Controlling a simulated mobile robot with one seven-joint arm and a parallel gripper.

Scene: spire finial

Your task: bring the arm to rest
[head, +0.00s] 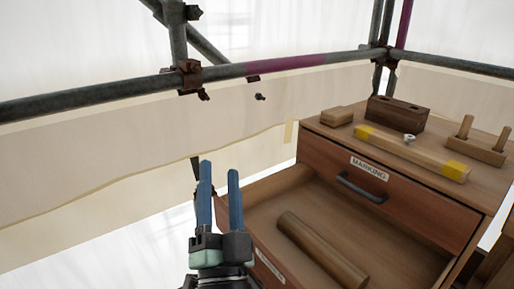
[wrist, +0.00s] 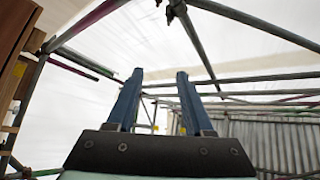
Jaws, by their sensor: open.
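My gripper (head: 219,170) stands upright left of the wooden cabinet in the head view, with its two blue fingers apart and nothing between them. The wrist view also shows the gripper (wrist: 155,78) open and empty, with scaffold tubes and pale sheeting beyond the fingers. In the head view the gripper overlaps the left edge of the open lower drawer; I cannot tell the distance between them.
The cabinet (head: 481,189) has a "MARKING" drawer (head: 405,200). Below, an open drawer holds a wooden cylinder (head: 320,249). On top lie a yellow-ended bar (head: 410,153), a dark block (head: 397,113) and a pegged block (head: 478,150). A scaffold tube (head: 110,92) crosses behind.

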